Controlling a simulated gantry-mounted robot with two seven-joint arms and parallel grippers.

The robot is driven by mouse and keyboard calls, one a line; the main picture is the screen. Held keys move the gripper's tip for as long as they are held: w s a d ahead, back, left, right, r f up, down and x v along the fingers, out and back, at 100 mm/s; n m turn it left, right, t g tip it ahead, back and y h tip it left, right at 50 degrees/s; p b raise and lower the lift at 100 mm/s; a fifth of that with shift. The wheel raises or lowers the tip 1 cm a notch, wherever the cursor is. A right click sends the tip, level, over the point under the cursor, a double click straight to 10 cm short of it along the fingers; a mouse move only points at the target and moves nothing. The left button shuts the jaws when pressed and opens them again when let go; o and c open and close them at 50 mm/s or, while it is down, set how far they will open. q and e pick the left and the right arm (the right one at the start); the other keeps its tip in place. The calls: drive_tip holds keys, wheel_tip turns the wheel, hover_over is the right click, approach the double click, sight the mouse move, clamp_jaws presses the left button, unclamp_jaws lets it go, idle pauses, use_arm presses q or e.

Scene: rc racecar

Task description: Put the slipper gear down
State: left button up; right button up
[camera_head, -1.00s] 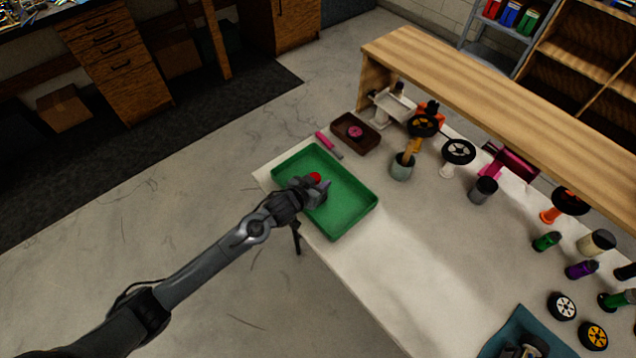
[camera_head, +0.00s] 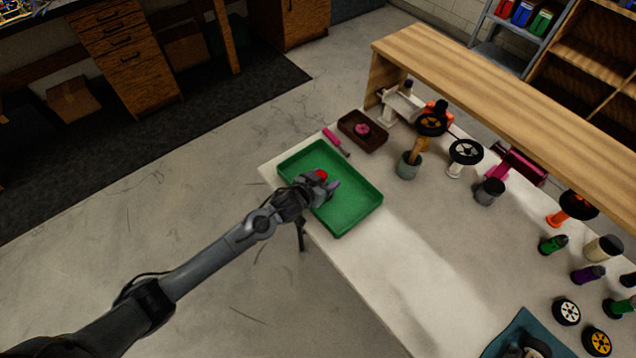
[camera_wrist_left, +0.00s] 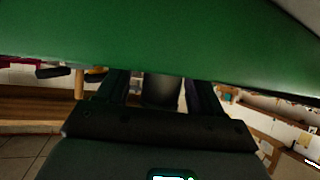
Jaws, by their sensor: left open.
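The green tray (camera_head: 358,213) lies at the table's left edge in the head view; its green surface (camera_wrist_left: 150,40) fills the upper part of the left wrist view. A small red part (camera_head: 321,174), possibly the slipper gear, shows in the tray area at my left gripper's (camera_head: 326,188) far side. The gripper is open, low over the tray, and hides part of that red part. In the left wrist view a grey cylindrical shape (camera_wrist_left: 162,90) shows between the dark fingers; I cannot tell what it is. My right gripper is not in view.
A brown tray (camera_head: 373,143) with a pink part and a pink-handled tool (camera_head: 335,140) lie behind the green tray. A grey-green cup (camera_head: 408,168) and a dark cup (camera_head: 489,192) stand to the right. The table's front middle is clear. A wooden shelf (camera_head: 500,85) overhangs the back.

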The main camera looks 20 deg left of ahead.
use_arm(q)
drive_tip(key=p+v, duration=0.1)
drive_tip(key=v, duration=1.1)
drive_tip(key=s+f+g+y, duration=0.1)
drive_tip(key=s+g, duration=0.7)
drive_tip(key=s, duration=1.7)
drive_tip(key=shift+s+d+f+y, duration=0.2)
drive_tip(key=shift+f+y, duration=0.1)
drive_tip(key=shift+y, duration=0.2)
drive_tip(key=shift+r, duration=0.15)
wheel_tip(320, 180, up, 20)
drive_tip(key=p, duration=2)
drive_tip(key=shift+f, duration=0.3)
